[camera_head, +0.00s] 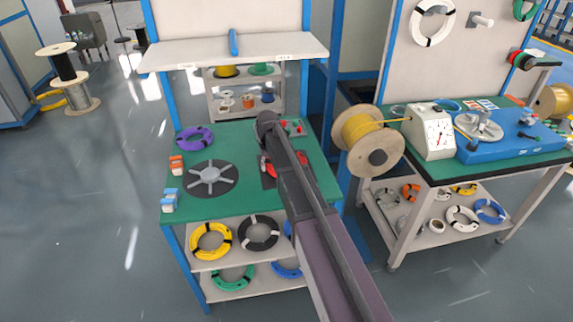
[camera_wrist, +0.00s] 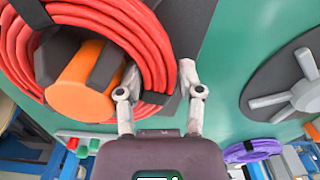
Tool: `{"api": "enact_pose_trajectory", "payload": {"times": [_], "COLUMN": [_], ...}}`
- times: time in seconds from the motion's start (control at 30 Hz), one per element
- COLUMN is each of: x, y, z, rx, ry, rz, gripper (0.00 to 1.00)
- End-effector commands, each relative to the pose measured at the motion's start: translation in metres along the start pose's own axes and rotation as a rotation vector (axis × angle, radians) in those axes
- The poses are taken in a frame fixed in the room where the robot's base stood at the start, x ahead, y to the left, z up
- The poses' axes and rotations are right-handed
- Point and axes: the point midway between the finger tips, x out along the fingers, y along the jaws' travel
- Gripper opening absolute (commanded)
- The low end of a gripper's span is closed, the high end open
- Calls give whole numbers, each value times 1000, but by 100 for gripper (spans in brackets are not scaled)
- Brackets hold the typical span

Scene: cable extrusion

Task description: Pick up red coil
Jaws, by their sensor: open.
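The red coil (camera_wrist: 152,45) fills the upper left of the wrist view, with dark ties around it. It sits around an orange and dark grey round holder (camera_wrist: 82,85). My gripper (camera_wrist: 159,78) is open, with one finger inside the ring and the other just outside it, so the coil's side lies between them. I cannot tell whether either finger touches the coil. In the head view the red coil (camera_head: 268,168) shows in parts on the green table (camera_head: 240,205), mostly hidden by my arm. The gripper itself is hidden there.
A grey spoked disc (camera_head: 210,176) and a purple coil (camera_head: 195,138) lie left of the red coil. Small orange and blue blocks stand at the table's left edge. A large yellow spool (camera_head: 366,140) is to the right. Shelves below hold several other coils.

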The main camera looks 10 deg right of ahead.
Motion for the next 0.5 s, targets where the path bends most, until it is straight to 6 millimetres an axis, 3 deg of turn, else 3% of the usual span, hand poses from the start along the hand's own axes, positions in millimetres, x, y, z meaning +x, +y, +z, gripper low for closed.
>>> {"api": "enact_pose_trajectory", "payload": {"times": [0.1, 0.27, 0.3, 0.5], "x": [0, 0, 0, 0], "y": [0, 0, 0, 0], "z": [0, 0, 0, 0], "rx": [0, 0, 0, 0], "ry": [0, 0, 0, 0], "rz": [0, 0, 0, 0], "gripper": [49, 4, 0, 0]}}
